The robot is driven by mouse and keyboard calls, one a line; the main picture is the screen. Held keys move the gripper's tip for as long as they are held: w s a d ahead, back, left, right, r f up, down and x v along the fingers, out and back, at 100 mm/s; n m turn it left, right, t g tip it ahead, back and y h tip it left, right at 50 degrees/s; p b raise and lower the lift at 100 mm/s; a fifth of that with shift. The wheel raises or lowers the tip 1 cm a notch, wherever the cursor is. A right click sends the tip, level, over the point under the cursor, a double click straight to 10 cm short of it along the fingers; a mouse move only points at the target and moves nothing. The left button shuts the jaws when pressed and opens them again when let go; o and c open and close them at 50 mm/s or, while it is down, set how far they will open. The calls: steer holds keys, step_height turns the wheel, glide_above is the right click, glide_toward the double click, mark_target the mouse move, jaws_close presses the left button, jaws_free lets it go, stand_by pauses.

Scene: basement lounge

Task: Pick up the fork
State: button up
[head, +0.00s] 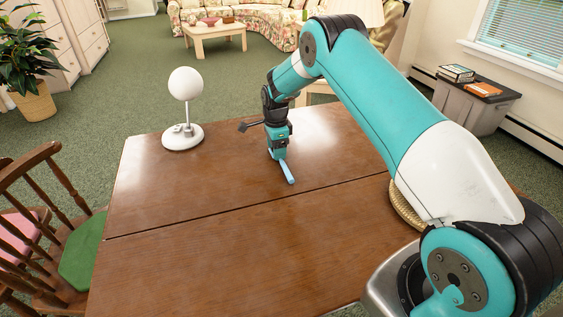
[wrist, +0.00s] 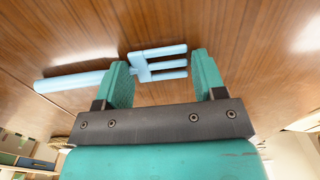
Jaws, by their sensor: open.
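The light blue fork (head: 288,173) lies on the wooden table (head: 230,235) in the head view, with its handle pointing toward the near side. My gripper (head: 278,156) points down over its far end, which is hidden there. In the wrist view the fork (wrist: 152,66) shows its tines on the right and its handle on the left. My gripper (wrist: 165,75) is open there, with its two teal fingers apart. The tines and head show in the gap between the fingers, and the handle runs past the left finger. I cannot tell whether a finger touches the fork.
A white lamp-like object with a round ball top (head: 185,85) stands at the table's far left. A woven item (head: 406,207) sits at the table's right, partly behind my arm. A wooden chair (head: 50,225) stands at the left. The table's front and left are clear.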

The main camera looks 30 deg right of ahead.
steer(key=shift+c, duration=0.5)
steer(key=c, duration=0.5)
steer(key=shift+o, duration=0.2)
steer(key=shift+r, duration=0.1)
